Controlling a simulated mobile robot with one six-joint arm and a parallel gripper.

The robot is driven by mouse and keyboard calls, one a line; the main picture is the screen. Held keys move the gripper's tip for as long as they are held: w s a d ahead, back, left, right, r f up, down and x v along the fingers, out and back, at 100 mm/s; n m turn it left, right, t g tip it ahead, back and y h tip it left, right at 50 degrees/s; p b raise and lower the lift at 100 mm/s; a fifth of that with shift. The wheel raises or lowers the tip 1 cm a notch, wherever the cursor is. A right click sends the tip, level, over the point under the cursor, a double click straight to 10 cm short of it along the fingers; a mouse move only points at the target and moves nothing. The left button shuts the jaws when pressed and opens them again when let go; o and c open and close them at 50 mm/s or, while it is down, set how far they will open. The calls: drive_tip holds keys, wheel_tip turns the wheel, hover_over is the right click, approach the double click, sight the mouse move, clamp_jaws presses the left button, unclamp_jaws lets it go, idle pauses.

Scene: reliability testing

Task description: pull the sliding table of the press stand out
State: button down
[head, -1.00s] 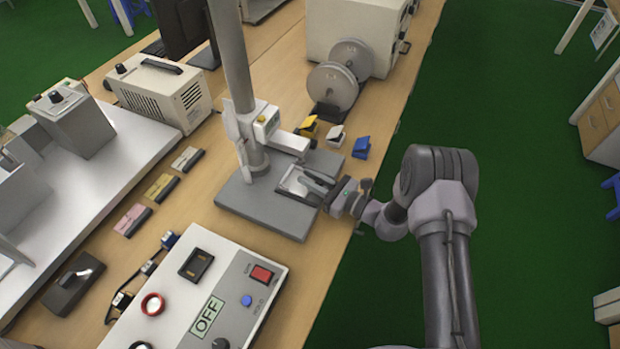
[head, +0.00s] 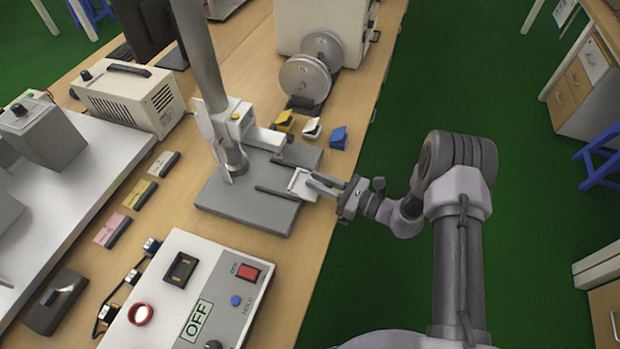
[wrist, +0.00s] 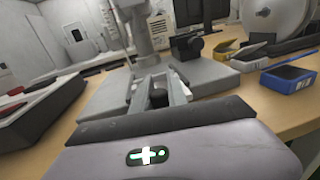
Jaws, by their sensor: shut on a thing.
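The press stand has a grey base (head: 243,210) on the wooden bench, with an upright grey column (head: 205,75). Its small pale sliding table (head: 298,181) sticks out past the right edge of the base, and a dark rail slot shows behind it. My gripper (head: 318,182) is at the table's outer end, over the bench edge. In the wrist view my fingers (wrist: 159,92) stand either side of a dark knob (wrist: 157,98) and are shut on it. The contact itself is partly hidden by the fingers.
A control box (head: 190,295) marked OFF stands in front of the stand. The floor (head: 410,100) right of the bench is open.

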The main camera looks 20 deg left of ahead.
drive_tip(key=c, duration=1.3)
unclamp_jaws()
drive_tip(key=p+v, duration=0.3)
drive_tip(key=v, duration=1.4)
drive_tip(key=shift+d+p, duration=0.15)
drive_tip(key=shift+p, duration=0.2)
drive_tip(key=shift+s+r, duration=0.1)
drive_tip(key=shift+r, duration=0.05)
